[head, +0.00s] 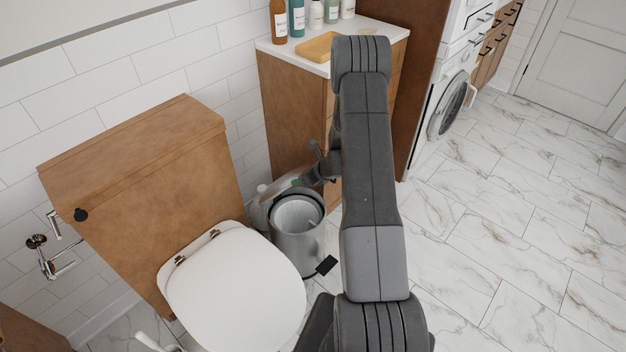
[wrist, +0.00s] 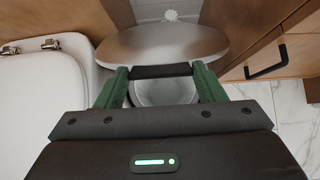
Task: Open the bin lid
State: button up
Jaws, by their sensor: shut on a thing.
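The bin (head: 298,238) is a grey metal cylinder standing between the toilet and the wooden cabinet. Its lid (wrist: 165,42) is raised and tilted back, and the pale inside of the bin shows in both views. In the wrist view a black bar (wrist: 160,71), apparently the lid's front grip, lies between the green fingers of my gripper (wrist: 162,78). My gripper is shut on this bar, with a finger at each end. In the head view my arm partly hides the gripper and the right side of the lid. A black pedal (head: 327,264) sticks out at the bin's foot.
The white toilet (head: 235,285) is close on the left of the bin. The wooden cabinet (head: 290,120) stands behind it, with bottles and a yellow item (head: 318,46) on top. A washing machine (head: 440,110) is farther right. The marble floor (head: 500,240) on the right is clear.

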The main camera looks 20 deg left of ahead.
jog(key=w+a+r+p, duration=0.2)
jog(key=a+r+p, duration=0.1)
jog(key=a, duration=0.3)
jog(key=w+a+r+p, duration=0.2)
jog(key=a+r+p, duration=0.1)
jog(key=a, duration=0.3)
jog(key=shift+w+a+r, duration=0.15)
jog(key=shift+w+a, duration=0.1)
jog(key=shift+a, duration=0.1)
jog(key=shift+w+a+p, duration=0.2)
jog(key=shift+a+p, duration=0.2)
jog(key=shift+a, duration=0.2)
jog(key=o, duration=1.4)
jog(key=shift+d, duration=0.1)
jog(key=b+v, duration=0.1)
jog(key=v, duration=1.2)
jog(key=shift+d+r+b, duration=0.2)
jog(key=shift+r+b, duration=0.05)
jog(key=shift+b, duration=0.15)
